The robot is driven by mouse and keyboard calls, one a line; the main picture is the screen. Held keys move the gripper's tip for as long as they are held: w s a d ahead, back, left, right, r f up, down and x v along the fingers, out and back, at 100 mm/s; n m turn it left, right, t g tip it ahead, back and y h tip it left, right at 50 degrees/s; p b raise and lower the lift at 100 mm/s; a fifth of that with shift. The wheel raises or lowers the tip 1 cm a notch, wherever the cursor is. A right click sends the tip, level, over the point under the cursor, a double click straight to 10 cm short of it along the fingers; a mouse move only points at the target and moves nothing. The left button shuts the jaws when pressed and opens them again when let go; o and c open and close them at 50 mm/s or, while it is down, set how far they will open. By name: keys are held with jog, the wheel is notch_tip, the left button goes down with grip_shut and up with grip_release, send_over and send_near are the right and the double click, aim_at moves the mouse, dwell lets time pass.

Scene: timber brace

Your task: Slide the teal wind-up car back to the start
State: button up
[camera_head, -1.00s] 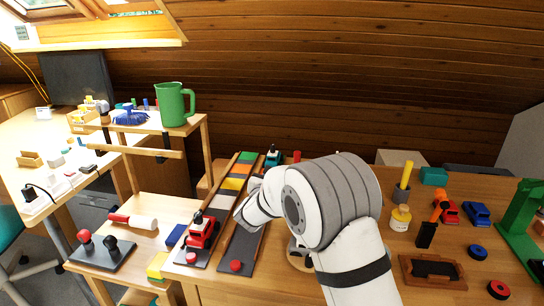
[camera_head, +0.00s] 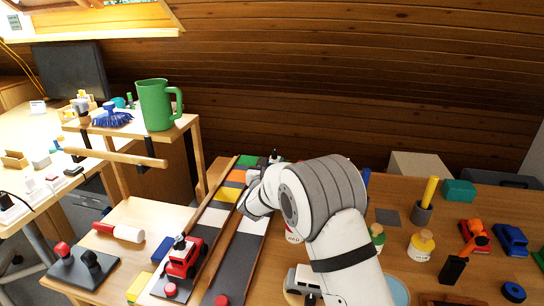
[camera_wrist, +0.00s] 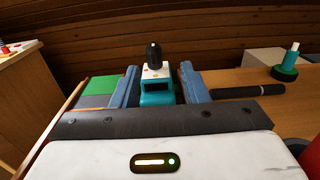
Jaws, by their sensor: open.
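The teal wind-up car (camera_wrist: 156,96) with a black knob on top stands at the far part of the right lane. In the wrist view it sits between my two blue-grey fingers; contact cannot be told. My gripper (camera_wrist: 158,80) is open, one finger on each side. In the head view my gripper (camera_head: 250,198) is over the right lane (camera_head: 238,265). There my arm hides most of the car, and only its dark knob (camera_head: 275,154) shows. The right lane has coloured bands at its far part and a red button (camera_head: 222,300) at its near end.
A red car (camera_head: 184,258) stands on the near part of the left lane (camera_head: 211,225). A green jug (camera_head: 157,105) is on a raised shelf at left. Pots, a yellow-handled tool (camera_head: 428,195) and a blue car (camera_head: 510,238) lie to the right.

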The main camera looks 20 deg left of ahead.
aim_at(273, 157)
jog(key=w, duration=0.3)
jog(key=w+a, duration=0.1)
jog(key=w, duration=0.1)
jog(key=shift+w, duration=0.1)
jog(key=shift+c, duration=0.4)
grip_shut()
